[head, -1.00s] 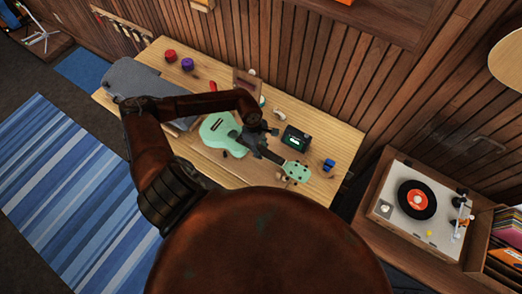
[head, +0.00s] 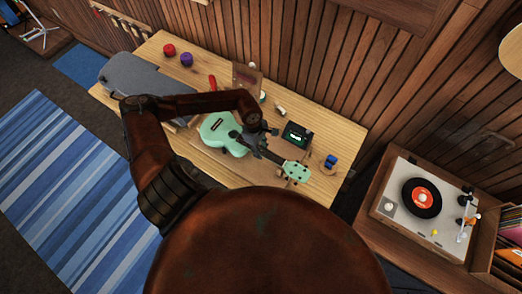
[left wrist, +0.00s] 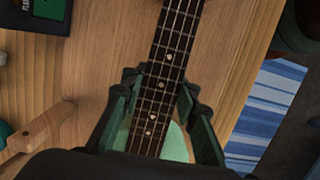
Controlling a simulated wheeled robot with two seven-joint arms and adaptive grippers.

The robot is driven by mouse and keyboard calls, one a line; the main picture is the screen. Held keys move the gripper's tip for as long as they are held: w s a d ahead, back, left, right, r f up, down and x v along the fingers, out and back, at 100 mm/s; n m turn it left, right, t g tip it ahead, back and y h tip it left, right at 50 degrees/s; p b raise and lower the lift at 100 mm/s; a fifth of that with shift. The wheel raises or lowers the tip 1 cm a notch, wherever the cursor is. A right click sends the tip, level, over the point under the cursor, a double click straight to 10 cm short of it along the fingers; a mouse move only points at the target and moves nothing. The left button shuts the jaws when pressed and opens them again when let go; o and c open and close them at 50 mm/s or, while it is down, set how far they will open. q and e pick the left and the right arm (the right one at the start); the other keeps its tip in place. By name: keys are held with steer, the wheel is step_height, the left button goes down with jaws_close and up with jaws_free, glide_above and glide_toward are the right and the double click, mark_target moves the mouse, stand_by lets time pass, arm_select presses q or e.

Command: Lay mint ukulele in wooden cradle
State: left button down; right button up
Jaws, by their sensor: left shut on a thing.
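The mint ukulele (head: 213,127) is over the wooden workbench, its body to the left and its mint headstock (head: 297,171) to the lower right. My left gripper (head: 252,136) is shut around its dark neck. In the left wrist view, the fingers (left wrist: 155,100) sit on both sides of the fretboard (left wrist: 172,55), with a bit of mint body below. I cannot make out the wooden cradle for certain; the ukulele and my arm hide part of the bench. Whether the ukulele touches anything beneath is unclear. My right gripper is not in view.
A black tuner with a green screen (head: 295,134) stands close beside the neck. A blue item (head: 330,161), red (head: 169,50) and purple (head: 186,59) round things and a grey case (head: 145,86) lie on the bench. A record player (head: 425,205) stands at right.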

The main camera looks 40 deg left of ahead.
mark_target(262, 150)
arm_select(q)
steer(key=c, duration=1.5)
jaws_free()
steer(key=shift+o, duration=0.3)
steer(key=shift+r, duration=0.2)
steer(key=shift+r+p, duration=0.45)
steer(key=shift+r, duration=0.4)
steer(key=shift+r+p, duration=0.6)
steer(key=shift+r, duration=0.65)
